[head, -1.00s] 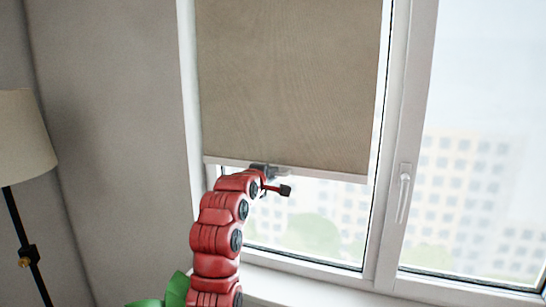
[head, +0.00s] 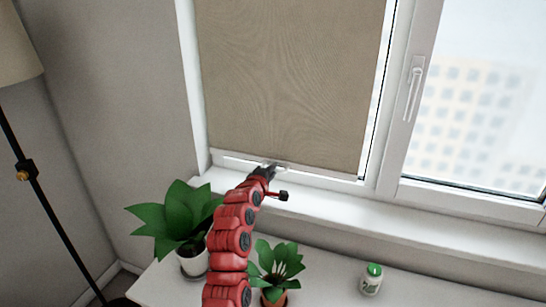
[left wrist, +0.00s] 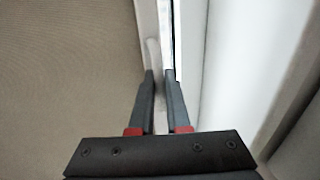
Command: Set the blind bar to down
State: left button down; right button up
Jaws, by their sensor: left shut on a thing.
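The tan roller blind (head: 290,80) hangs over the left window pane, its white blind bar (head: 325,176) along its lower edge, close to the bottom of the window frame. My left gripper (head: 272,170) is at the middle of the bar in the head view and hides part of it. In the left wrist view, the two dark fingers of my left gripper (left wrist: 160,78) are shut on the pale bar (left wrist: 151,50), with the blind fabric (left wrist: 70,70) to the left. My right gripper is not in view.
The white window sill (head: 400,222) runs just below the bar. A floor lamp (head: 28,168) stands at the left.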

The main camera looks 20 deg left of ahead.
pick_arm(q)
jog(key=shift+f, duration=1.5)
jog(key=c, duration=0.9)
grip_release()
jog(key=shift+w, duration=0.1)
jog(key=shift+b, duration=0.3)
jog(key=s+r+b, duration=0.1)
jog(key=s, duration=0.7)
jog(key=s+r+b, duration=0.2)
jog(key=s, duration=0.7)
jog(key=shift+a+r, duration=0.25)
jog(key=shift+a, duration=0.05)
